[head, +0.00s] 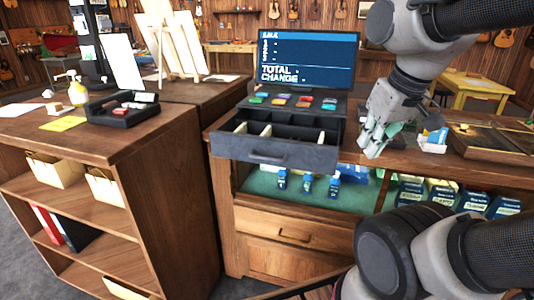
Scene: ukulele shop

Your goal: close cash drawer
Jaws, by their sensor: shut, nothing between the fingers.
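The cash drawer (262,153) is dark grey and stands open, pulled out over the front edge of the wooden counter below the sale screen (308,58). Its compartments are visible inside, with pale dividers. A handle sits on its front face. My gripper (372,146) is shut and empty, to the right of the drawer's front right corner. Whether it touches the drawer I cannot tell.
A row of small coloured items (292,100) lies on top of the register. A blue and white box (433,139) and a wooden case (492,143) are on the counter to the right.

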